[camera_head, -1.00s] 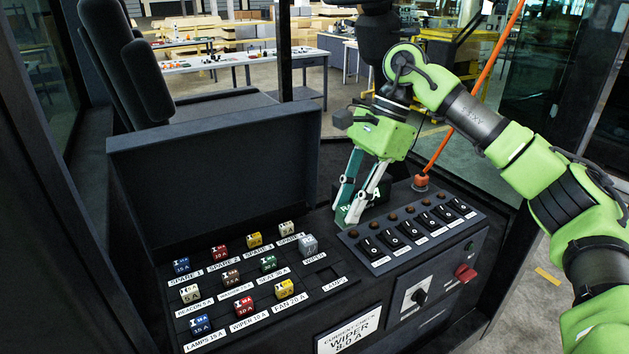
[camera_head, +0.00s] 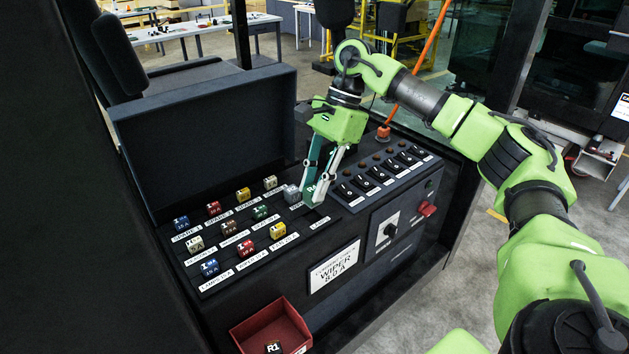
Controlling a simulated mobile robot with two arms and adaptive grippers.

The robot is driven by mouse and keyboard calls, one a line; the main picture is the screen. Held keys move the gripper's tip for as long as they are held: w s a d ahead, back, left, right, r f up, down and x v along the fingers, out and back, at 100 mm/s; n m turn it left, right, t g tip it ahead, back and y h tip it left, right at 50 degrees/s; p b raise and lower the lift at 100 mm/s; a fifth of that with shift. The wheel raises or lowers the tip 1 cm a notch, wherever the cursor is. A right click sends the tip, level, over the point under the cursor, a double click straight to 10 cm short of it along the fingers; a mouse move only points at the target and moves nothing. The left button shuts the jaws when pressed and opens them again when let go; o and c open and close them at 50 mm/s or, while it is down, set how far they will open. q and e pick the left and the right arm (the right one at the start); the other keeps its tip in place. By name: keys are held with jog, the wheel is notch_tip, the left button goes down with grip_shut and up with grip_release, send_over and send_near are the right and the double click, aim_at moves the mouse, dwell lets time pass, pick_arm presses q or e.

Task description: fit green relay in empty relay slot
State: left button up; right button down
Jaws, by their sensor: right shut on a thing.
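My right gripper (camera_head: 314,198) is shut on the green relay (camera_head: 311,189), with pale lettering partly visible on it. It holds the relay low over the right end of the fuse panel (camera_head: 245,270), just right of a grey relay (camera_head: 291,194). The empty relay slot (camera_head: 303,216) is a dark recess near the label at the panel's right end, below the fingertips. I cannot tell whether the relay touches the panel. My left gripper is not in view.
Several coloured fuses (camera_head: 242,194) stand in rows on the panel. A switch row (camera_head: 385,180) lies right of the gripper. An upright dark lid (camera_head: 210,140) stands behind. A red bin (camera_head: 250,330) below holds a dark block marked R1 (camera_head: 273,347).

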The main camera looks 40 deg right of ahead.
jog(key=shift+f+b, duration=0.3)
jog(key=shift+f, duration=0.65)
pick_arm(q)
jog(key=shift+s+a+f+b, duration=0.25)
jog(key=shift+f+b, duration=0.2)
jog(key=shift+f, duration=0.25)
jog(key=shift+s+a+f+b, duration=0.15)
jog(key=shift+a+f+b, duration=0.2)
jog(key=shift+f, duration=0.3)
pick_arm(e)
jog(key=shift+f, duration=0.9)
pick_arm(q)
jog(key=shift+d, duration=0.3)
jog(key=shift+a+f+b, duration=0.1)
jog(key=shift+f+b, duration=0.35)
jog(key=shift+b, duration=0.05)
pick_arm(e)
jog(key=shift+f, duration=0.55)
jog(key=c, duration=1.7)
grip_release()
jog(key=shift+d+r, duration=0.1)
